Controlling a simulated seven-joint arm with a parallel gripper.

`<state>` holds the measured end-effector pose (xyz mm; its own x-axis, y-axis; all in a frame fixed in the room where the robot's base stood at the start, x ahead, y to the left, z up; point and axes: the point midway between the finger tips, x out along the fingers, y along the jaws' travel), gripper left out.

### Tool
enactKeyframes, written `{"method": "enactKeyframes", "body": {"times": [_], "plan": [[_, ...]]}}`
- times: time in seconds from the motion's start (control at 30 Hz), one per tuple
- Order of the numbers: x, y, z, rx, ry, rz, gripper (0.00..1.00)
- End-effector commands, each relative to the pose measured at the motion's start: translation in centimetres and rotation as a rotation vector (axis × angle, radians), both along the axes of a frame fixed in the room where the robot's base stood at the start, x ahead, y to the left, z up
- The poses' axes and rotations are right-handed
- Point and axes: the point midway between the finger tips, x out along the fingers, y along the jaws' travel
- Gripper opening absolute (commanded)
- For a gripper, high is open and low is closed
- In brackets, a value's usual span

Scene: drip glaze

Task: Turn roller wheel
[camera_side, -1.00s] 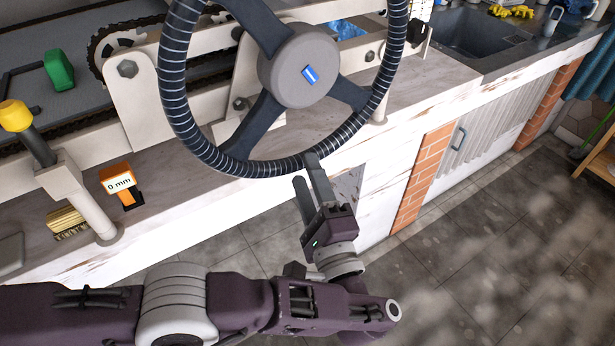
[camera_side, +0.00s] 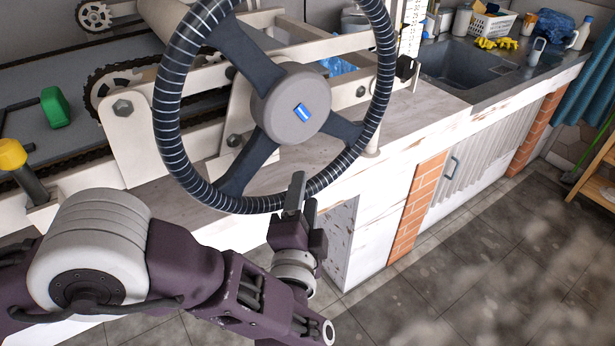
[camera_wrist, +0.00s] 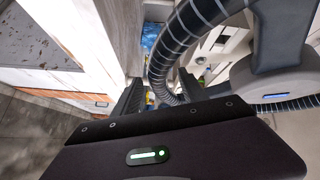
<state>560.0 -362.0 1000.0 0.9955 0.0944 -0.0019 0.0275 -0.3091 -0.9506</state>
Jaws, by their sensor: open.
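The roller wheel is a large dark steering-type wheel (camera_side: 174,122) with a ribbed rim and dark spokes. Its grey hub (camera_side: 280,105) carries a blue mark. The rim also crosses the wrist view (camera_wrist: 160,62). My gripper (camera_side: 300,190) is at the lower right of the rim, with its fingers pointing up. In the wrist view the open fingers (camera_wrist: 160,95) stand on either side of the rim, which runs between them. I cannot tell whether either finger touches it. The rollers that the wheel drives are not clearly seen.
Behind the wheel is a machine frame with chains and a green block (camera_side: 55,107). A yellow-topped lever (camera_side: 13,154) stands at the left. The counter with a sink (camera_side: 465,62) runs to the right. The floor in front is clear.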

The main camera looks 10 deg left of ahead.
Motion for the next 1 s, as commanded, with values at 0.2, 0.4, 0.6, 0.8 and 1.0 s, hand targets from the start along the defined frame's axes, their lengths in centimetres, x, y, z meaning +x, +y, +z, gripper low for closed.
{"method": "enactKeyframes", "body": {"times": [0.2, 0.4, 0.6, 0.8, 1.0], "plan": [[4.1, 0.5, 0.0, 0.0, -0.001, 0.003, 0.5], [5.4, 0.5, 0.0, 0.002, -0.001, 0.002, 0.5], [5.4, 0.5, 0.0, 0.003, -0.001, 0.002, 0.44], [5.3, 0.5, 0.0, 0.003, -0.001, 0.002, 0.05], [5.3, 0.5, 0.0, 0.003, -0.001, 0.002, 0.0]]}}
